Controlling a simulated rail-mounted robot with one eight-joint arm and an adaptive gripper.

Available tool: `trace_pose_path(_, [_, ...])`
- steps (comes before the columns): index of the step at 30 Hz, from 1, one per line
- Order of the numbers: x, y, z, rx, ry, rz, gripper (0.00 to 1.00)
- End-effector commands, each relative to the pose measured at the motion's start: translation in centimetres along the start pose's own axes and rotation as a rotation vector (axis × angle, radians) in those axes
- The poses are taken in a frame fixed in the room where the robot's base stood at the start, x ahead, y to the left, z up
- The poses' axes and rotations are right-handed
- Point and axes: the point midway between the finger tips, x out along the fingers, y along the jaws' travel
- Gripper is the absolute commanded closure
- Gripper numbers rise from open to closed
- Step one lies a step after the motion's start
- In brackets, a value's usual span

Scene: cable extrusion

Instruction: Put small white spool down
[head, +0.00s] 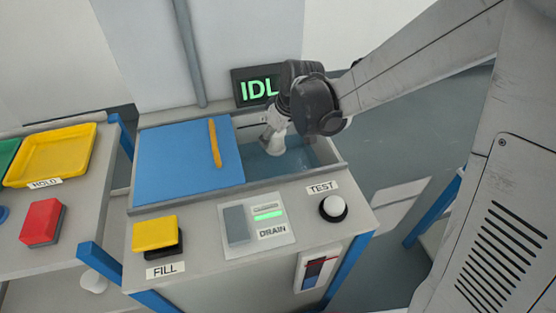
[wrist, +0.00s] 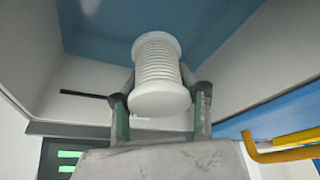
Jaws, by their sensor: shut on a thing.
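The small white spool (wrist: 158,75) is between the two fingers of my gripper (wrist: 160,112) in the wrist view. The fingers have green pads and are shut on the spool's sides. In the head view my gripper (head: 272,138) points down into an open basin with a blue floor (head: 295,160). The lower part of the spool (head: 275,147) shows there just below the fingers. Whether it touches the basin floor cannot be told.
A blue panel (head: 175,165) with a yellow handle (head: 214,143) lies left of the basin. In front are the yellow FILL button (head: 155,233), DRAIN switch (head: 237,225) and TEST button (head: 333,208). A screen (head: 250,88) stands behind. A yellow tray (head: 50,155) and red button (head: 42,222) are left.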

Motion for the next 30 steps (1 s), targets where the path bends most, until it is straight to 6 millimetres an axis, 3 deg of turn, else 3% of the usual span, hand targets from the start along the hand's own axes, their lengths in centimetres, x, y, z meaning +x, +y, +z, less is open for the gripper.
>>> trace_pose_path(12, [5.7,0.4,2.8,-0.002,0.001,-0.001,0.97])
trace_pose_path(20, [7.3,0.4,3.5,-0.002,0.001,-0.001,0.97])
trace_pose_path(27, [10.1,0.4,4.5,-0.002,0.001,-0.001,0.97])
trace_pose_path(30, [10.1,0.4,4.6,-0.002,0.001,-0.001,0.97])
